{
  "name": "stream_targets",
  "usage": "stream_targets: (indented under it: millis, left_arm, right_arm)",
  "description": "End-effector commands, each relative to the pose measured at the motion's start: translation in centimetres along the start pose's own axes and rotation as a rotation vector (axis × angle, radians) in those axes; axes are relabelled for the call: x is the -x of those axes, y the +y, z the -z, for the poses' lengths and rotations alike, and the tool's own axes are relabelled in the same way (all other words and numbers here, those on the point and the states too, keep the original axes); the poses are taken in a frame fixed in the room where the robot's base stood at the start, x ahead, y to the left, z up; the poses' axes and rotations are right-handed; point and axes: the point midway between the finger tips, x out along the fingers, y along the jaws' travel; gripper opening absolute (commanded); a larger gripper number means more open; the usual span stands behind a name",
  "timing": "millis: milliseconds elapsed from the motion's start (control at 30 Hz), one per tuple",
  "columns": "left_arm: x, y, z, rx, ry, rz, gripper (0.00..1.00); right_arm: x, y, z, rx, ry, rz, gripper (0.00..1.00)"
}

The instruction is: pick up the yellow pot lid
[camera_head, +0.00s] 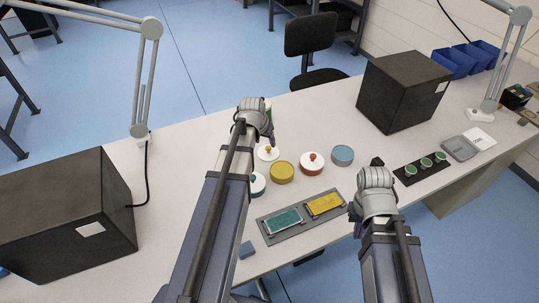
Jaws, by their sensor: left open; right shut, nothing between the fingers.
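The yellow pot lid (264,155), white with a small yellow knob, lies on the table just behind the yellow pot (282,173). The yellow pot shows a plain yellow top. My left gripper (270,136) is open, just above and behind the lid in the picture; its wrist hides some of the area there. I cannot tell whether the fingers touch the knob. My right gripper (376,164) is shut and empty, to the right of the pots.
A grey board (269,239) holds teal and yellow panels. Black boxes (403,92) (70,220) stand at both sides.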

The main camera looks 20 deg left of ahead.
Motion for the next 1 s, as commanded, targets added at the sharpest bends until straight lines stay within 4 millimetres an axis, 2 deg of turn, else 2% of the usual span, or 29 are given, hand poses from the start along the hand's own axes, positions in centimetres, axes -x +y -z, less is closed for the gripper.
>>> stream_targets:
  millis: [33, 200, 333, 700, 967, 1000]
  left_arm:
    - [-0.8, 0.0, -0.1, 0.000, 0.000, 0.000, 0.62]
    - [-0.8, 0.0, 0.0, 0.000, 0.000, 0.000, 0.62]
    - [-1.5, 0.1, 0.1, -0.001, 0.000, 0.000, 0.62]
    - [-5.9, 0.3, 0.3, -0.001, 0.000, 0.000, 0.62]
    - [-5.9, 0.3, 0.4, -0.001, 0.000, 0.000, 0.62]
    - [-5.9, 0.3, 0.4, -0.001, 0.000, 0.000, 0.60]
  right_arm:
    - [-0.8, -0.1, 0.1, 0.000, 0.000, 0.000, 0.00]
    - [-0.7, -0.1, 0.0, 0.000, 0.000, 0.000, 0.00]
    - [-1.4, -0.1, 0.1, 0.000, 0.000, 0.000, 0.00]
    - [-5.3, -0.5, 0.3, 0.001, 0.000, 0.000, 0.00]
    - [-5.2, -0.5, 0.3, 0.001, 0.000, 0.000, 0.00]
    - [-5.2, -0.5, 0.3, 0.001, 0.000, 0.000, 0.00]
